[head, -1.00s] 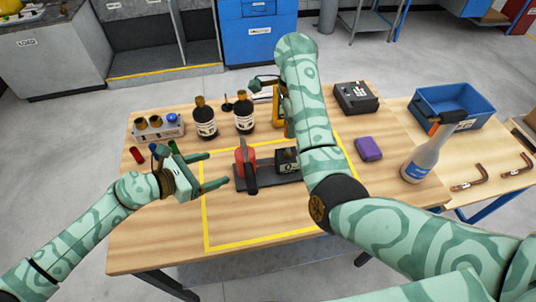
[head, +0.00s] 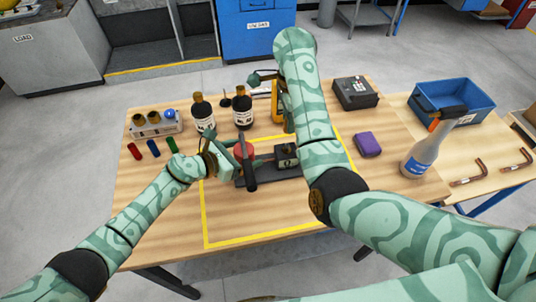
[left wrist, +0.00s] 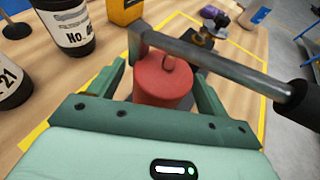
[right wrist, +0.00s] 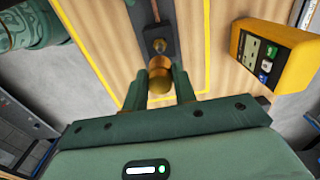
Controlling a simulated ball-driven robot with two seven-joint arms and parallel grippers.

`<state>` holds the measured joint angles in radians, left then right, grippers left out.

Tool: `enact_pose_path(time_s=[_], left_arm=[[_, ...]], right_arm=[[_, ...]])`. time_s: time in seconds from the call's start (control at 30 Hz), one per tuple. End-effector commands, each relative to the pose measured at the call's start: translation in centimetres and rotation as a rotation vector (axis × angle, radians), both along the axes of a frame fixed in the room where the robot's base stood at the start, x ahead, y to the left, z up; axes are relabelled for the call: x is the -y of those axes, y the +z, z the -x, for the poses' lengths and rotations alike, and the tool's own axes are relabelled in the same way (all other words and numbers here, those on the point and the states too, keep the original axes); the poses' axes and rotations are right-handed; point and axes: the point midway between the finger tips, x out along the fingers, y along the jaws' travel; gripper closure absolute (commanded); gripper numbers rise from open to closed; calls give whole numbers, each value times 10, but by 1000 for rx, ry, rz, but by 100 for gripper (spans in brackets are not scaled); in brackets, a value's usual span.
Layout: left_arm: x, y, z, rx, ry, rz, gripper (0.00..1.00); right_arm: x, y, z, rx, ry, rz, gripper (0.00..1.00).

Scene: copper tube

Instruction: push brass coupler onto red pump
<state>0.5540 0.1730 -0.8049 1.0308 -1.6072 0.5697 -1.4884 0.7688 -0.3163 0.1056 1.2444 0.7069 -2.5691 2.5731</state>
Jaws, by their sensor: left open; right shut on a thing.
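The red pump (head: 243,151) stands on a dark base (head: 262,173) with a lever handle and a dark block (head: 287,154). My left gripper (head: 246,160) is open around the pump; in the left wrist view the red body (left wrist: 163,84) sits between its spread fingers, contact unclear. My right gripper (right wrist: 160,90) is shut on the brass coupler (right wrist: 160,76) in the right wrist view. The coupler lines up with the dark block (right wrist: 158,42), at or very near its face; I cannot tell if it is seated. In the head view my right arm hides this gripper and coupler.
Two dark bottles (head: 202,112) and a yellow meter (right wrist: 268,55) stand close behind the pump. The front table area inside the yellow outline is clear.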

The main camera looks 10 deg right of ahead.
Motion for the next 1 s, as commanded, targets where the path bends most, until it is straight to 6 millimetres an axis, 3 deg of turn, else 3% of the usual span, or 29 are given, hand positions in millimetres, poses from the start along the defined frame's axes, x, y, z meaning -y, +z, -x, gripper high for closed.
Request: enact_pose_path(time_s=[0.37, 0.6, 0.73, 1.0], left_arm=[[3, -1, -2, 0, 0, 0, 25], [3, -1, -2, 0, 0, 1, 89], [3, 0, -2, 2, 0, 1, 89], [4, 1, -2, 3, 0, 2, 89]], right_arm=[[0, 0, 0, 0, 0, 0, 97], [0, 0, 0, 0, 0, 0, 97], [0, -4, 0, -2, 0, 0, 97], [0, -42, 1, -2, -3, -3, 97]])
